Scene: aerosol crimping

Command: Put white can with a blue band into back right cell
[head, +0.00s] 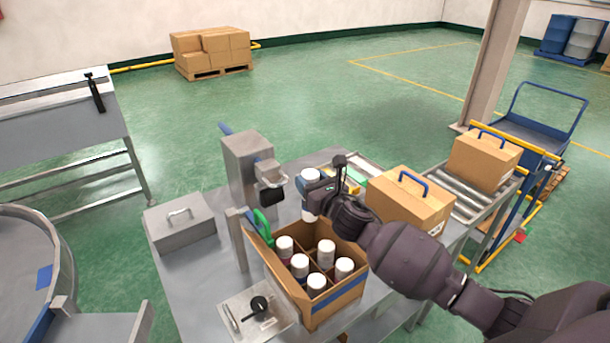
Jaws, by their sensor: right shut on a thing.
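The white can with a blue band (309,175) is upright in my right gripper (318,196), which is shut on it. The gripper hides part of the can's side. The can is above the far edge of an open cardboard box (335,303) with dividers. Several white-capped cans (326,248) stand in the box's cells. The far right part of the box is partly hidden by my right gripper and arm, so I cannot tell whether its back right cell is empty. My left gripper is not in view.
A grey crimping machine (248,165) stands behind the box on the metal table (185,268). A closed carton (408,196) with a blue handle stands right of my gripper.

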